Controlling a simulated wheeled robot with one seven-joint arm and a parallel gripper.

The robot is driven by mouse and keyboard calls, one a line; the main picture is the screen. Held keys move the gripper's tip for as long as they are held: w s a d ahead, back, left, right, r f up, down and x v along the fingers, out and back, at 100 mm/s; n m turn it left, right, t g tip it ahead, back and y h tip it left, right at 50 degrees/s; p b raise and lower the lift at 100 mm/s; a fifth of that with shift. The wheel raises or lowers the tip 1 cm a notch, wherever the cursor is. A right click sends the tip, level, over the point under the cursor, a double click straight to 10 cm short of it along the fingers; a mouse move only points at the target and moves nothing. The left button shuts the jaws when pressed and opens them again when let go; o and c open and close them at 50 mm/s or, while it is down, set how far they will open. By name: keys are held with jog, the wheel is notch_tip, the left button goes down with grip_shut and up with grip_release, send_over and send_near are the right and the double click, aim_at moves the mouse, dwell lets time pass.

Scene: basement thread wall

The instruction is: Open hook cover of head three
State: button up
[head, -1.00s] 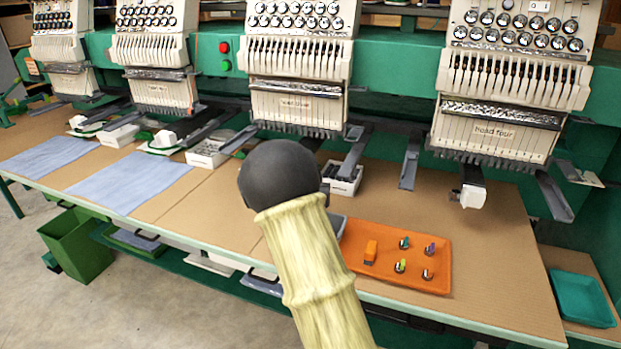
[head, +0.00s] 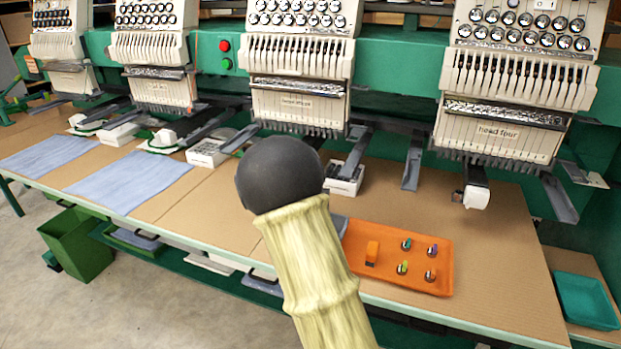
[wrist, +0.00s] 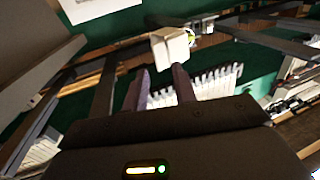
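Head three (head: 296,104) is the third cream sewing head from the left in the head view. The area below it, where its hook cover would be, is hidden behind my arm's dark rounded joint and pale sleeve. In the wrist view, a small white block (wrist: 171,46), which looks like a hook cover, lies just beyond my fingertips. My gripper (wrist: 162,82) has its two fingers apart with a clear gap and nothing visibly held. I cannot tell whether the fingers touch the block. My gripper is hidden in the head view.
Head four (head: 506,135) stands to the right with a white hook cover (head: 476,195) below it. An orange tray (head: 437,255) with small coloured items lies near the table front. A white box (head: 344,180) sits right of my arm. Grey arms jut out beneath the heads.

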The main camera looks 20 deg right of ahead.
jog(key=v, duration=0.4)
jog(key=shift+s+a+f, duration=0.15)
jog(key=shift+a, duration=0.3)
